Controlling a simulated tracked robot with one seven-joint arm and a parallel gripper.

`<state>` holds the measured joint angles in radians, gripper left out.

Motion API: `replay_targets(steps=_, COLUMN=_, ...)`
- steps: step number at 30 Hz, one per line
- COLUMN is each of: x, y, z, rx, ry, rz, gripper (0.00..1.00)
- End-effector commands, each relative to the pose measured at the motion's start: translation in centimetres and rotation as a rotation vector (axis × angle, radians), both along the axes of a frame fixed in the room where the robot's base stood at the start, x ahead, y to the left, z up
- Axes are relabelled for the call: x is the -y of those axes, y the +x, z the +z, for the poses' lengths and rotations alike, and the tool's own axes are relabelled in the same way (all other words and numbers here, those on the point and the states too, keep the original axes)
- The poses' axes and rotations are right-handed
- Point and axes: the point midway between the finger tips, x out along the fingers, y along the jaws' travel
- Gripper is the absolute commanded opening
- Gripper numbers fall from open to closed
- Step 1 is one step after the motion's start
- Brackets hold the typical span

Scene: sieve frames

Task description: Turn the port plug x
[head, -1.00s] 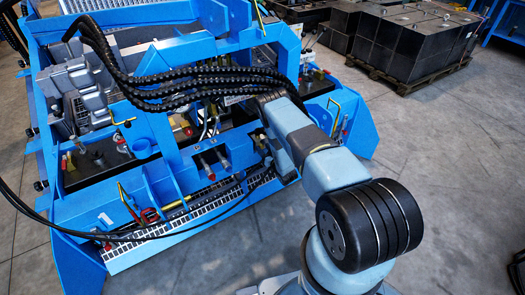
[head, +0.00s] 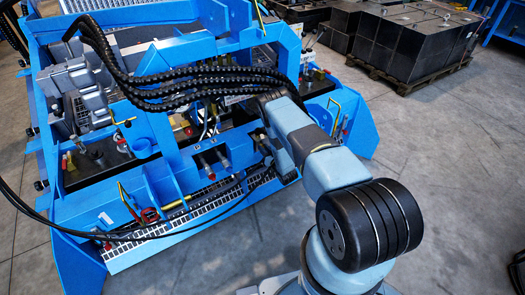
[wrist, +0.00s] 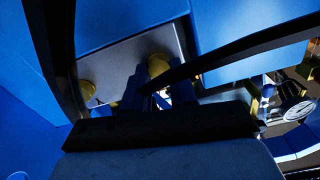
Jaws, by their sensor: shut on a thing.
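My gripper (wrist: 160,96) shows dark in the wrist view, its two fingers close together on a small part. A brass-coloured round piece (wrist: 158,65) lies just beyond the fingertips, in line with the held part; I take it for the port plug, though shadow hides its shape and any label. A second brass-coloured round piece (wrist: 87,90) sits to the left on the same grey plate (wrist: 125,60). In the head view my arm reaches into the blue frame (head: 165,180), and the fingers and plug are hidden behind my arm.
Black ribbed hoses (head: 200,85) cross the blue frame beside my wrist.

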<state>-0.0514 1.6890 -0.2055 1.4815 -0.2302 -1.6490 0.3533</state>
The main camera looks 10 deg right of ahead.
Motion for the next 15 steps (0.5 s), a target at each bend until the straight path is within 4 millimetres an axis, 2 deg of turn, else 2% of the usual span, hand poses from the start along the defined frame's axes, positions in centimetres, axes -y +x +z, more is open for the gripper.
replay_targets(steps=8, x=-0.19, y=-0.03, z=0.01, rx=-0.038, ry=0.128, rz=0.006, gripper=0.00)
replay_targets(steps=15, x=-0.05, y=-0.03, z=-0.05, rx=-0.104, ry=0.328, rz=0.004, gripper=0.00)
